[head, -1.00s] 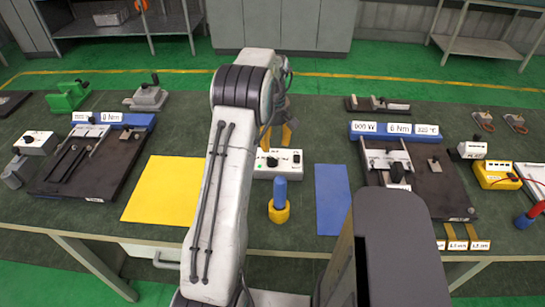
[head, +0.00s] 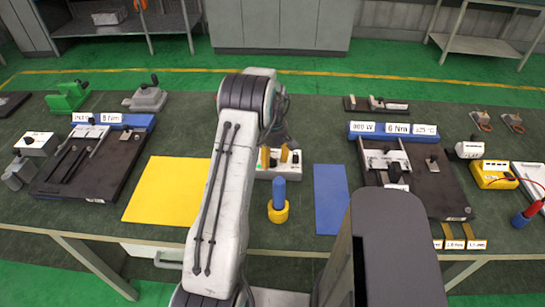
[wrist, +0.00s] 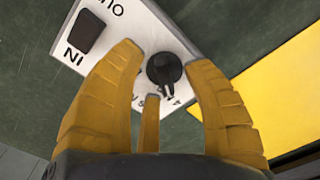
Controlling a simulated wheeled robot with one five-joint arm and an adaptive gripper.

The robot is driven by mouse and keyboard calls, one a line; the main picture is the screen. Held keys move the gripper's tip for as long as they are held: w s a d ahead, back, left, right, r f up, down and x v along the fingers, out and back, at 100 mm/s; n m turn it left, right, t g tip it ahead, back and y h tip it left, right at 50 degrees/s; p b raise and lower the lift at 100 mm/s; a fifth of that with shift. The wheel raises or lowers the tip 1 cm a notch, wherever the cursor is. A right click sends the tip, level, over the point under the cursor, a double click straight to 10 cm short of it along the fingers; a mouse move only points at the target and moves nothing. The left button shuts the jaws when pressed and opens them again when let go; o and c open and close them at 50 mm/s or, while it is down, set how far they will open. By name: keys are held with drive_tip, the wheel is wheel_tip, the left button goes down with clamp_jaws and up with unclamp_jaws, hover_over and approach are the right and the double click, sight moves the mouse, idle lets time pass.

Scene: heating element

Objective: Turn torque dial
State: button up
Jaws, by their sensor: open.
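A white box (head: 284,174) stands on the dark green bench top between a yellow mat and a blue mat.
A blue and yellow screwdriver-like tool (head: 279,200) stands just in front of the box. The yellow mat (head: 165,190) lies left and the blue mat (head: 331,200) right. Black fixture boards (head: 100,165) with blue displays stand farther out; the right display (head: 393,129) reads 6 Nm.

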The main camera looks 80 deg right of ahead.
clamp_jaws()
idle(0.5)
